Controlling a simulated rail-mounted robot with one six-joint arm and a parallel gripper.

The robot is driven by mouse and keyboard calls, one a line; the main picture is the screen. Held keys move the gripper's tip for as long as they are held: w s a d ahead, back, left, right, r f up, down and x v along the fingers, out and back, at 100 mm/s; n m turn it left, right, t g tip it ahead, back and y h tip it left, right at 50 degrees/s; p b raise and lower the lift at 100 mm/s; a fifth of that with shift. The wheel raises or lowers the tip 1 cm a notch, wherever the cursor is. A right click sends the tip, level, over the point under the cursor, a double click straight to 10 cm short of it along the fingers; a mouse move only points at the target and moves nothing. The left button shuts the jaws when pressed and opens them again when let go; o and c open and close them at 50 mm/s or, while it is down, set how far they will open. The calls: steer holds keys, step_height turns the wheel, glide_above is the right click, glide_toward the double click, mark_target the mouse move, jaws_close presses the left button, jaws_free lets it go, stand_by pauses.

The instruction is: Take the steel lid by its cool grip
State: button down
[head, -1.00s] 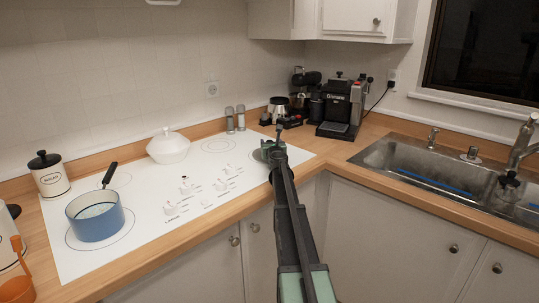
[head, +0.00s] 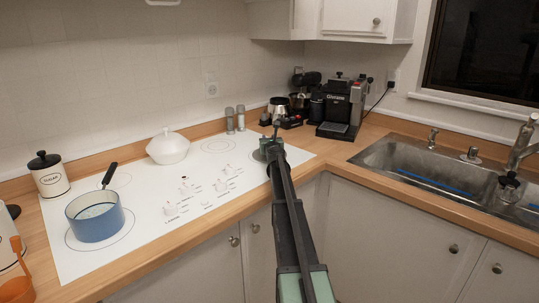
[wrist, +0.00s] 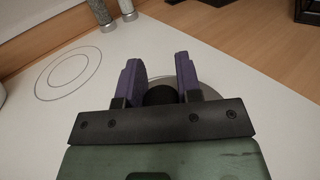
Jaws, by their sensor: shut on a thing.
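The steel lid (wrist: 209,92) lies near the right end of the white cooktop, a grey disc mostly hidden behind my gripper in the wrist view. Its dark round grip (wrist: 160,96) shows between my two purple finger pads. My gripper (wrist: 161,80) is shut on that grip, with a pad on either side. In the head view my gripper (head: 272,146) is over the cooktop's right end, and my arm hides most of the lid there.
The white cooktop (head: 140,215) holds a blue pan (head: 97,222) and a white lidded pot (head: 168,148). Two shakers (head: 235,119) stand behind it. A black coffee machine (head: 338,105) is at the back right, beyond the gripper. The sink (head: 400,160) is at right.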

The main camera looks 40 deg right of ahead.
step_height(320, 180, up, 20)
steer(key=p, duration=2)
steer(key=shift+r, duration=0.2)
